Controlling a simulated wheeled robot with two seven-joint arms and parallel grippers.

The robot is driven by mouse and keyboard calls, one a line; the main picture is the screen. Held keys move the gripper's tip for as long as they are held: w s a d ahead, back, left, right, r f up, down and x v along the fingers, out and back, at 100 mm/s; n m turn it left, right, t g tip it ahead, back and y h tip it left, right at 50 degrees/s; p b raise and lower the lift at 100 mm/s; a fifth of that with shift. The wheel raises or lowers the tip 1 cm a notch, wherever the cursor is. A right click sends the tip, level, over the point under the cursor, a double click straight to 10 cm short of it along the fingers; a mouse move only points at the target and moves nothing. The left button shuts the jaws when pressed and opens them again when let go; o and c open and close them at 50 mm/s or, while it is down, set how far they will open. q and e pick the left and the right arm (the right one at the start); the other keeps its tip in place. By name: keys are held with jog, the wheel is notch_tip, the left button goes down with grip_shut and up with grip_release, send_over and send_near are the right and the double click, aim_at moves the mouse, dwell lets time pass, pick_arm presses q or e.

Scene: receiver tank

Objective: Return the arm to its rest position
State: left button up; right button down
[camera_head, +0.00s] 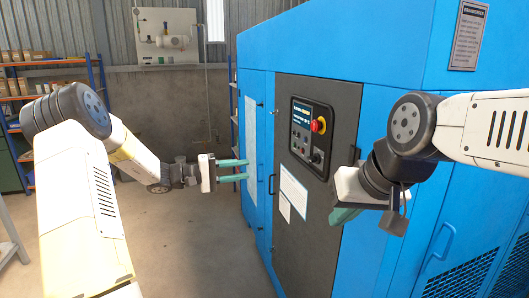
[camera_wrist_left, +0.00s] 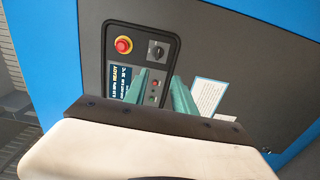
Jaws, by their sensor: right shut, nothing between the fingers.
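My left gripper (camera_head: 247,169) reaches in from the left in the head view, its two green fingers apart and empty, level, to the left of the cabinet's dark door. In the left wrist view, the open fingers of the left gripper (camera_wrist_left: 160,82) show in front of the control panel (camera_wrist_left: 140,65). My right gripper (camera_head: 345,216) hangs at the right in front of the blue cabinet, its green fingers together with nothing seen between them. Part of the right gripper is hidden behind its own wrist.
A large blue cabinet (camera_head: 400,35) fills the right side. Its dark door carries a control panel (camera_head: 312,135) with a red button (camera_head: 318,125) and paper sheets (camera_head: 293,190). Shelves (camera_head: 50,62) with boxes stand at the back left. The grey floor (camera_head: 210,250) at centre left is clear.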

pick_arm(q)
jog(key=s+d+r+m+g+y, duration=0.2)
jog(key=s+y, duration=0.1)
jog(key=s, duration=0.5)
jog(key=s+d+r+m+g+y, duration=0.1)
jog(key=s+d+g+y, duration=0.2)
jog(key=s, duration=0.5)
jog(key=s+a+r+t+y, duration=0.1)
jog(key=s+a+t+y, duration=0.2)
jog(key=s, duration=0.5)
jog(key=s+a+r+m+t+y, duration=0.1)
jog(key=s+a+t+y, duration=0.2)
jog(key=s+a+y, duration=0.2)
jog(key=s+a, duration=0.3)
jog(key=shift+s+r+y, duration=0.2)
jog(key=shift+r+y, duration=0.05)
jog(key=shift+y, duration=0.15)
jog(key=shift+w, duration=0.15)
